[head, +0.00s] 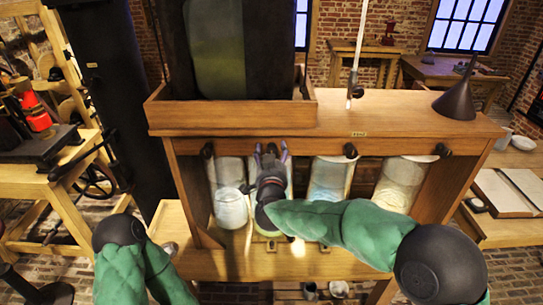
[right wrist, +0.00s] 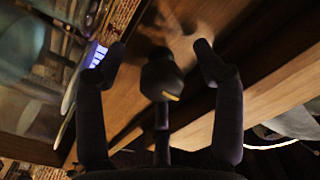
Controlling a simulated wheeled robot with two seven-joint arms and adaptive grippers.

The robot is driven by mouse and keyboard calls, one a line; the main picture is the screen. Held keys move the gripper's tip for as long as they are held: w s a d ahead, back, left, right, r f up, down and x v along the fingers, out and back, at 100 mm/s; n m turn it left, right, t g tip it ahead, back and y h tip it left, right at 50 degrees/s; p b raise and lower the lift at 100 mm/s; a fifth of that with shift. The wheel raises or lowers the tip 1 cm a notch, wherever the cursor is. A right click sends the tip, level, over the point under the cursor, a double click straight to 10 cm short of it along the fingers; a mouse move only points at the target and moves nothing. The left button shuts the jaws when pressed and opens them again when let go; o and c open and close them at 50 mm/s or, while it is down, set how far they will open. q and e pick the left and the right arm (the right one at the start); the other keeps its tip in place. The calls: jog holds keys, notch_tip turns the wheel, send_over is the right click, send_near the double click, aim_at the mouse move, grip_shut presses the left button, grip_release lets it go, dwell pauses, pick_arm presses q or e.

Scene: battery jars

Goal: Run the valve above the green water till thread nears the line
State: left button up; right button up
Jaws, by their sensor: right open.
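The row of black valves runs under the wooden shelf (head: 400,122), each above a glass jar. My right gripper (head: 270,152) is at the second valve from the left, its arm covering most of the second jar (head: 267,228); that jar's water, line and thread cannot be made out. In the right wrist view my right gripper (right wrist: 154,58) is open, its fingers on either side of a black valve knob (right wrist: 162,78) with a yellow mark, with gaps on both sides. My left gripper is not in view; only my left arm shows.
Other jars hold pale water: the first (head: 230,208), third (head: 328,180) and fourth (head: 400,183). A greenish glass tank (head: 217,50) stands in a wooden tray (head: 232,115) on the shelf. A dark funnel (head: 458,98) is at the right end. An open book (head: 505,190) lies right.

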jog(key=shift+s, duration=2.55)
jog(key=s+d+f+n+g+y, duration=0.1)
jog(key=s+d+f+g, duration=0.15)
jog(key=f, duration=0.85)
jog(key=s+d+f+n+g+b, duration=0.1)
jog(key=s+d+f+g, duration=0.15)
jog(key=f, duration=0.95)
jog(key=s+d+f+n+g+y, duration=0.1)
jog(key=d+f+g, duration=0.15)
jog(key=f, duration=0.85)
jog(key=s+d+f+g+y, duration=0.1)
jog(key=s+f+g, duration=0.4)
jog(key=s+f, duration=0.4)
jog(key=s+d+f+g+y, duration=0.1)
jog(key=s+f+g, duration=0.4)
jog(key=s, duration=1.2)
notch_tip(320, 180, down, 5)
jog(key=shift+s+d+r+m+b, duration=0.1)
jog(key=shift+s+d+m+b, duration=0.05)
jog(key=shift+s+m+b, duration=0.25)
